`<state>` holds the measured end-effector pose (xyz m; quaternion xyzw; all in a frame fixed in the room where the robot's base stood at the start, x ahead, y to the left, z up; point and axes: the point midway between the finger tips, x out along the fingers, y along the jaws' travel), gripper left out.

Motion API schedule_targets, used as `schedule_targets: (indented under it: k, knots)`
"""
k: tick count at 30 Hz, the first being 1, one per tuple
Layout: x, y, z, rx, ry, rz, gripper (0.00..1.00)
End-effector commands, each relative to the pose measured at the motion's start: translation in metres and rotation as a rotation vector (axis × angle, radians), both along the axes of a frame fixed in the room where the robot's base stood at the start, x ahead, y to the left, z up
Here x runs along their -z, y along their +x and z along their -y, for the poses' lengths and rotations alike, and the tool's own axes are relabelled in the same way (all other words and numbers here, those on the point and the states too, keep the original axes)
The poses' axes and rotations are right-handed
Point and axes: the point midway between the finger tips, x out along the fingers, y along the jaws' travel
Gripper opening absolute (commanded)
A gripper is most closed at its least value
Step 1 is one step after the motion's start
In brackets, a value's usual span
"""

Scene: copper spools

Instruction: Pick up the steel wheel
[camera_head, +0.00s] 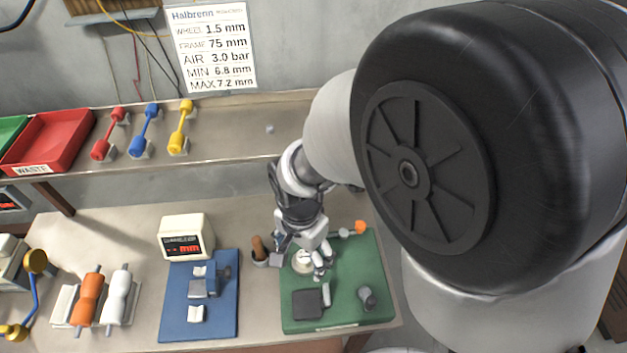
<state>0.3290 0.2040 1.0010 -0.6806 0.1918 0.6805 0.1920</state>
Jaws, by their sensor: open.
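My gripper (321,272) is open and points down over the green mat (345,322), near a round white dial-like thing (302,262). A small grey rounded metal piece (368,297) stands on the mat to the lower right of the gripper, apart from it. I cannot tell for sure which piece is the steel wheel; this grey piece may be it. A dark square block (307,304) with a pale bar (326,294) beside it lies at the mat's lower left. My arm hides part of the mat's back edge.
An orange-ended tool (360,227) lies at the mat's back. Above is a shelf (235,125) with a red tray (48,140) and coloured spools.

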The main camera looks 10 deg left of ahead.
Motion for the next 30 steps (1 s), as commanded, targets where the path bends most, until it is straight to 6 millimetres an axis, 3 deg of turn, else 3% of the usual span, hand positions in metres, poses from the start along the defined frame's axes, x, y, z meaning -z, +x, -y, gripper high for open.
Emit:
schedule_targets:
  k: [1,4,11,30]
  knots:
    - [0.013,-0.001,0.000,0.000,-0.002,-0.003,0.73]
    - [0.024,0.000,0.000,0.000,0.000,-0.001,0.73]
    - [0.025,0.000,0.000,0.000,0.000,0.000,0.73]
    - [0.025,0.000,0.000,0.000,-0.001,-0.001,0.31]
